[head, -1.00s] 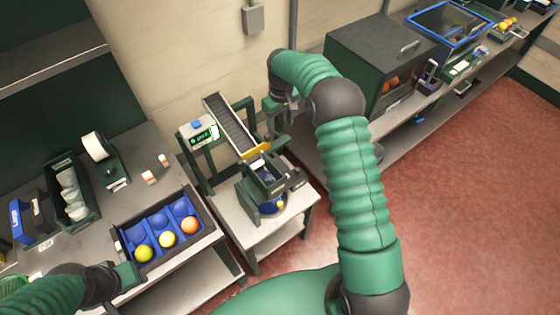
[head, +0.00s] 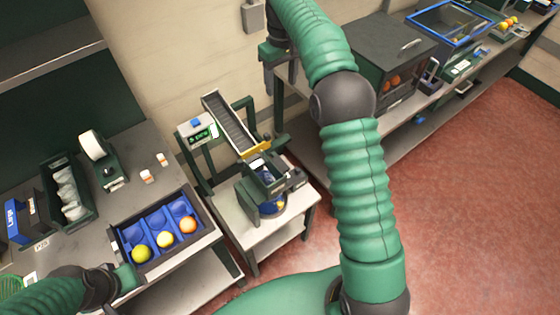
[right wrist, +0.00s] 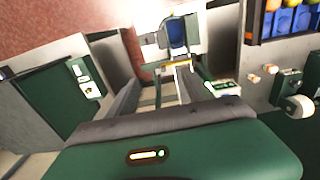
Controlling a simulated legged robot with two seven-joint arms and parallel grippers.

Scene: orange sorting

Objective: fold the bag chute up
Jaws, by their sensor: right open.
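The bag chute (head: 230,122) is a grey ribbed ramp with a yellow lip (head: 258,148). It slopes from upper left down to the bagging stand (head: 268,183) on the small table. In the right wrist view the yellow lip (right wrist: 178,65) shows beyond my gripper. My right gripper (head: 280,78) is open and empty, near the wall to the upper right of the chute and apart from it. My left gripper (head: 128,274) is at the front left edge of the fruit tray; its fingers are too small to read.
A scale with a green display (head: 201,135) stands left of the chute. A blue-lined tray (head: 208,226) holds several fruits on the left bench. A dark cabinet (head: 378,50) stands right of my right arm. Red floor is open at the right.

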